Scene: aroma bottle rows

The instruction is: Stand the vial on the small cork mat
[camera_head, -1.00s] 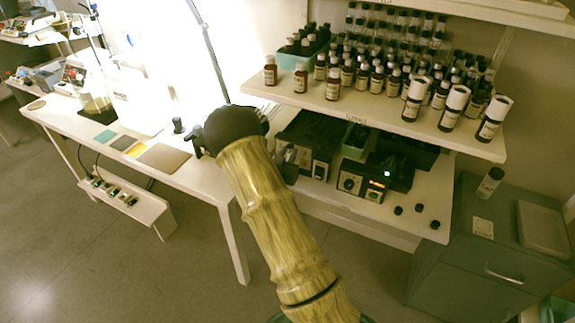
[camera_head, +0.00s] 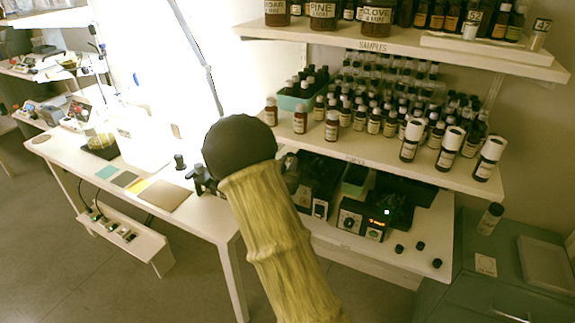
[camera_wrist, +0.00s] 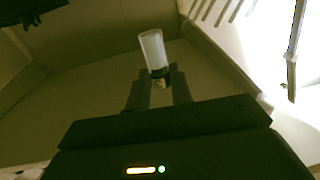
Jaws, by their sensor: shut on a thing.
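In the wrist view my gripper (camera_wrist: 160,80) is shut on a vial (camera_wrist: 153,50), with a pale, whitish section, a dark band and a small tan patch between the fingertips. It is held in the air, slightly tilted in the picture. Flat mats lie on the white table at left: a larger brown one (camera_head: 165,196) beside small yellow, dark and teal ones. A small round brown pad (camera_head: 41,138) lies at the table's far left. I cannot tell which is cork.
A black jar (camera_head: 180,162) and a dark object (camera_head: 198,180) stand near the brown mat. A shelf (camera_head: 350,150) at right holds crowded bottles, with instruments below. A grey-green cabinet (camera_head: 465,260) stands at lower right. The table (camera_head: 150,226) has bare room near its front edge.

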